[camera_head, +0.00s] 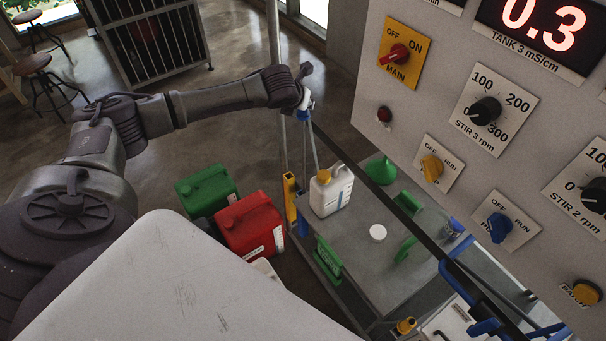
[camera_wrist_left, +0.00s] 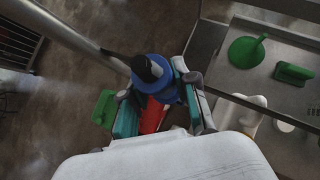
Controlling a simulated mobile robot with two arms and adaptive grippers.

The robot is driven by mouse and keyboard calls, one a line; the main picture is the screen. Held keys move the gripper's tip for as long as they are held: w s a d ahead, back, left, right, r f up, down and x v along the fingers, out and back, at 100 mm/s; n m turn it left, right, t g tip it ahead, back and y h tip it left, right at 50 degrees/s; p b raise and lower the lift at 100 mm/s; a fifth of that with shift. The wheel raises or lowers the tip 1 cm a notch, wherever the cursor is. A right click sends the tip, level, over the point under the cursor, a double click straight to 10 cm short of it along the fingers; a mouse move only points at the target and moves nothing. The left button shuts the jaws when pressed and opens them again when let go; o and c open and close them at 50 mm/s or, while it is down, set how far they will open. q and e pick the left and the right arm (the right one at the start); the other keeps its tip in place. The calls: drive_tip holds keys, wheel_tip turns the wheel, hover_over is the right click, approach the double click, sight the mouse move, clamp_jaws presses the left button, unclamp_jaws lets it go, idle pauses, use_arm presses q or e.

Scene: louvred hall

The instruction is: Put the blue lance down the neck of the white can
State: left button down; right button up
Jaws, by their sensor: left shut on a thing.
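My left gripper (camera_head: 304,104) is shut on the blue lance (camera_head: 308,116) by its blue head. In the left wrist view the round blue head (camera_wrist_left: 155,78) with a black fitting sits between the teal finger pads of the gripper (camera_wrist_left: 158,95). The thin pale tube of the lance hangs down, slightly tilted, towards the orange neck of the white can (camera_head: 330,192). The can stands upright on the grey bench. I cannot tell whether the tip is above, behind or inside the neck. In the wrist view the head hides the tube. My right gripper is not in view.
A red can (camera_head: 249,222) and a green can (camera_head: 205,190) stand left of the bench (camera_head: 365,240). A green funnel (camera_head: 381,171) and a white cap (camera_head: 377,233) lie on the bench. A control panel (camera_head: 450,90) rises at the right. A dark rail crosses in front of the bench.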

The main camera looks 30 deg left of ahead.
use_arm(q)
drive_tip(key=shift+r, duration=2.9)
